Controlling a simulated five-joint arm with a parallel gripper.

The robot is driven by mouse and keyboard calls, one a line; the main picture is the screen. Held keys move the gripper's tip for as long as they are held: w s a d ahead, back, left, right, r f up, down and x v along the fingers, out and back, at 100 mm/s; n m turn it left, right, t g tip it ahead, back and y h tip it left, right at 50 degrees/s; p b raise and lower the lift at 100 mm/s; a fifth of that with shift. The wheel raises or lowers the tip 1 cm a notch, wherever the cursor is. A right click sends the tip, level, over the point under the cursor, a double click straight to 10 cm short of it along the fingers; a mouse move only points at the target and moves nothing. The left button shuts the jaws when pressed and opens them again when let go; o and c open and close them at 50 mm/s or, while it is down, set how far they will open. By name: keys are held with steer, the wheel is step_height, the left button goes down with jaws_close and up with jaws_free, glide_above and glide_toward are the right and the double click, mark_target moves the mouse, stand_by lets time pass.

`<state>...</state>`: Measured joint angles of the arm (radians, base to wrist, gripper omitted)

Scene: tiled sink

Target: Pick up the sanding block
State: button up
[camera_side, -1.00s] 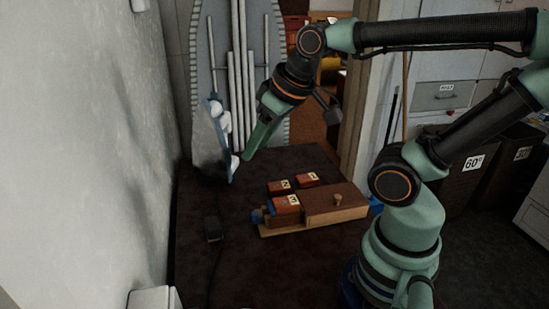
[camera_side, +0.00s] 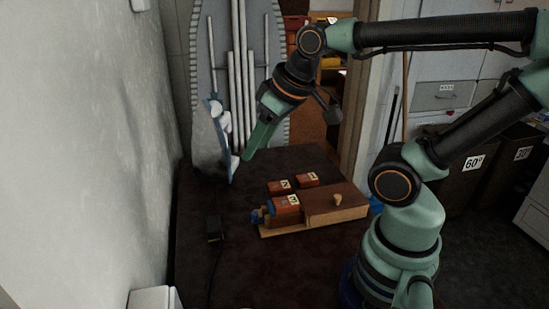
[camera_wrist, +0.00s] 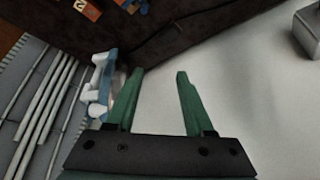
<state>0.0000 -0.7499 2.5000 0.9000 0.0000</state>
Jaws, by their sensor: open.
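Several small red-brown blocks with pale labels lie on the dark table in the side view. One block (camera_side: 287,204) sits at the left end of a wooden box, beside something blue; two others, (camera_side: 279,187) and (camera_side: 307,179), lie behind it. I cannot tell which thing is the sanding block. My gripper (camera_side: 248,156) points down and left above the table's back part, behind and left of the blocks. In the wrist view its two green fingers (camera_wrist: 160,73) are apart with nothing between them. Labelled blocks (camera_wrist: 90,10) show at that view's top left.
The wooden box (camera_side: 335,203) stands on the table (camera_side: 250,265). A blue-and-white object (camera_side: 221,118) stands near the wall at the back left. A black object with a cord (camera_side: 214,229) lies at left. The table front is mostly clear.

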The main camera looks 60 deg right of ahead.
stand_by(0.4)
steer(key=o, duration=0.8)
steer(key=shift+c, duration=0.2)
steer(key=n+g, duration=0.6)
steer(key=n, duration=0.4)
glide_above(213, 222)
step_height(213, 222, down, 13)
step_height(213, 222, down, 12)
steer(key=shift+a+r, duration=0.1)
